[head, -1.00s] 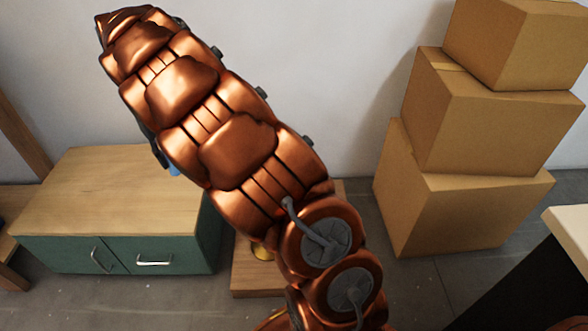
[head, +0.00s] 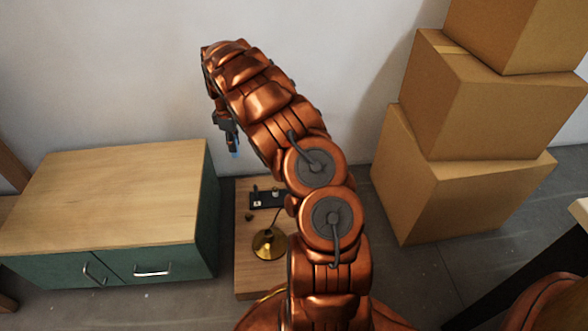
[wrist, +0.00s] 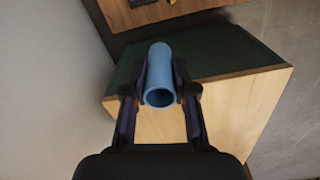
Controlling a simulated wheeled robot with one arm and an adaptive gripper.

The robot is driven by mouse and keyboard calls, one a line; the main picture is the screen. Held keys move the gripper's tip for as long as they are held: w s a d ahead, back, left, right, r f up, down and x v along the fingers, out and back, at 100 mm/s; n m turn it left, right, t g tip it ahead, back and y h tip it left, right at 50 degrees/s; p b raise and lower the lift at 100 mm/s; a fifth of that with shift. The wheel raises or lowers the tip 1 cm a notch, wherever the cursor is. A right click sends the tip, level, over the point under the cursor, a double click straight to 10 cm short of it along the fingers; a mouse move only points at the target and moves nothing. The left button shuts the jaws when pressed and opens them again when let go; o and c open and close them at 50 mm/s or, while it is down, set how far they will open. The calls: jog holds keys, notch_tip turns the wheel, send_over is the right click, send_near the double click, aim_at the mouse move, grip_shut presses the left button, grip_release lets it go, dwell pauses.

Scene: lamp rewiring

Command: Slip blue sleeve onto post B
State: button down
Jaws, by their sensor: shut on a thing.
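My gripper (wrist: 160,95) is shut on the blue sleeve (wrist: 160,75), a short hollow tube whose open end faces the wrist camera. In the head view my gripper (head: 233,148) hangs down from the arm, with the blue sleeve (head: 236,154) just showing at its tips, in the air near the cabinet's right edge. A dark block with small posts (head: 264,199) sits on a wooden board, to the right of and below the sleeve in the picture. My arm hides part of it, and I cannot tell which post is B.
A green cabinet with a wooden top (head: 110,190) stands at the left. A brass lamp base (head: 268,244) stands on the wooden board (head: 262,277) beside my arm. Stacked cardboard boxes (head: 455,185) stand at the right. The cabinet top is bare.

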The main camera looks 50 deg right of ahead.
jog(key=s+d+f+n, duration=0.2)
jog(key=d+f, duration=0.4)
jog(key=f, duration=0.1)
jog(key=s+d+f+n, duration=0.3)
jog(key=d+f, duration=0.4)
jog(key=s+d+f+n+b, duration=0.1)
jog(key=s+d+f+n, duration=0.2)
jog(key=d+f, duration=0.3)
jog(key=shift+s+d+f, duration=0.15)
jog(key=shift+d+f, duration=0.05)
jog(key=shift+f, duration=0.2)
jog(key=shift+s+d+f, duration=0.1)
jog(key=shift+d+f, duration=0.1)
jog(key=shift+f, duration=0.2)
jog(key=shift+s+d+f+b, duration=0.1)
jog(key=shift+f+b, duration=3.65)
jog(key=shift+f, duration=1.1)
jog(key=shift+p, duration=0.65)
jog(key=shift+f, duration=0.15)
jog(key=c, duration=0.8)
grip_release()
jog(key=shift+c, duration=0.2)
